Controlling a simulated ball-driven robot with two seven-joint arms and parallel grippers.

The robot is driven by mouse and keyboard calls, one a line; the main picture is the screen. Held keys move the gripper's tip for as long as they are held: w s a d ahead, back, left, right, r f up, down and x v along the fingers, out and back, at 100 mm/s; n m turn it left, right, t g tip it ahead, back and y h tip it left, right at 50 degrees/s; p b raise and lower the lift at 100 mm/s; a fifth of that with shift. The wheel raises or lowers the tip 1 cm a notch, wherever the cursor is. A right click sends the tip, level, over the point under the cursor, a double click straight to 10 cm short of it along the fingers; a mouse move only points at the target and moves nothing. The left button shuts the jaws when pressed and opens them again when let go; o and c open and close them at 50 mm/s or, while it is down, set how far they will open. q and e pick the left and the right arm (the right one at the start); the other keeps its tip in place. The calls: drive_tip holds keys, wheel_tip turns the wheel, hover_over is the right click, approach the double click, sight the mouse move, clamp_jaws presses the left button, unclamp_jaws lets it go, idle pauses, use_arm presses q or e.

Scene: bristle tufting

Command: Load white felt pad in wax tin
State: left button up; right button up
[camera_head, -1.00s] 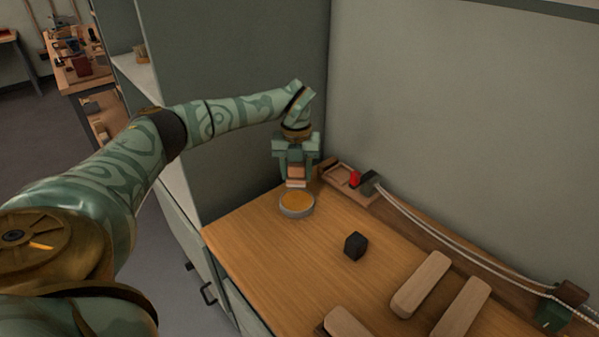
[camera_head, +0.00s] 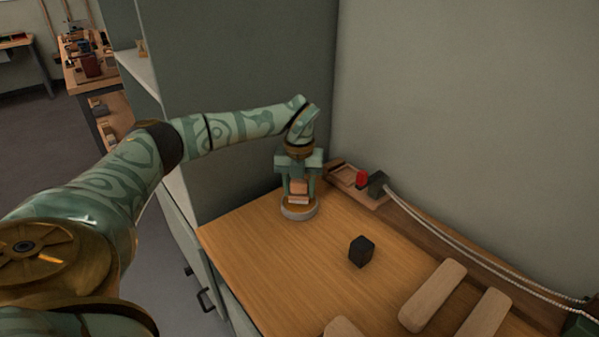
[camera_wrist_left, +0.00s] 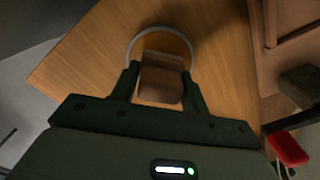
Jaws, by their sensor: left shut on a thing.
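My left gripper (camera_head: 298,192) is shut on a small block (camera_head: 298,188), orange-tan with a paler lower part, taken to be the felt pad. The same block shows between the fingers in the left wrist view (camera_wrist_left: 160,80). The wax tin (camera_head: 299,214) is a shallow round grey tin on the wooden bench. The block is upright directly over the tin, its lower end at or inside the rim; I cannot tell whether it touches the wax. The tin's rim (camera_wrist_left: 131,43) curves around the block in the left wrist view. My right gripper is not in view.
A black cube (camera_head: 361,251) sits on the bench right of the tin. Several pale wooden blocks (camera_head: 433,295) lie at the front right. A small wooden tray (camera_head: 347,175), a red item (camera_head: 361,179) and a pale cord (camera_head: 450,246) run along the wall. The bench between is clear.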

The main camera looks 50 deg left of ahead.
sight(299, 180)
use_arm(q)
drive_tip(key=shift+f, duration=0.5)
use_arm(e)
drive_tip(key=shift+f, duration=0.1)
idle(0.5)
use_arm(q)
drive_tip(key=shift+f, duration=0.1)
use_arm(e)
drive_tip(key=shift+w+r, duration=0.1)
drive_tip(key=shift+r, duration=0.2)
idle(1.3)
use_arm(q)
drive_tip(key=shift+p, duration=0.3)
